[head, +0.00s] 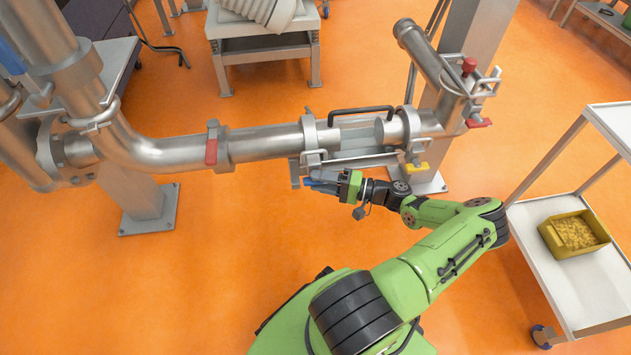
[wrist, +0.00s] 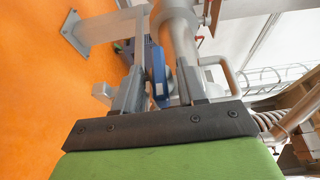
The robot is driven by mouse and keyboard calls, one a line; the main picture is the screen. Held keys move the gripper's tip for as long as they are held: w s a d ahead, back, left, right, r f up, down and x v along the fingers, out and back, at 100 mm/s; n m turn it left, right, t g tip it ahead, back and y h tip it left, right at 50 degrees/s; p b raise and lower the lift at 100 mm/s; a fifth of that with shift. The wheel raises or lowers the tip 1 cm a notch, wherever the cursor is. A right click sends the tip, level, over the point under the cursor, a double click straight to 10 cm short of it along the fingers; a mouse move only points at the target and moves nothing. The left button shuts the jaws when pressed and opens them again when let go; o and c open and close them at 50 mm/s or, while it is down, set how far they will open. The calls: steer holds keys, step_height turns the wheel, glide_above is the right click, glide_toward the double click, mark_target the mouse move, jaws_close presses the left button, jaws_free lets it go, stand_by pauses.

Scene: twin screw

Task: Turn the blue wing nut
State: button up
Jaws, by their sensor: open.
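The blue wing nut (head: 316,182) sits at the lower side of the clamp at the left end of the open pipe section, partly hidden by my gripper in the head view. In the wrist view the blue wing nut (wrist: 158,76) stands between my two fingers, nearer the right one. My gripper (wrist: 160,85) is open around it, with a gap visible on the left side. Whether the right finger touches the nut is hard to tell. In the head view my gripper (head: 335,186) reaches it from the right.
A yellow wing nut (head: 417,168) and a red one (head: 478,123) sit farther right on the pipework. A steel pipe (head: 265,140) runs left from the clamp. A white cart (head: 545,270) with a yellow bin (head: 552,241) stands right. The orange floor below is clear.

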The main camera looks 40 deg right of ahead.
steer(key=shift+x, duration=0.75)
steer(key=shift+c, duration=0.4)
steer(key=c, duration=0.7)
jaws_close()
steer(key=shift+r+g+h+p, duration=0.1)
steer(key=shift+g+h+p, duration=0.25)
steer(key=shift+p, duration=0.45)
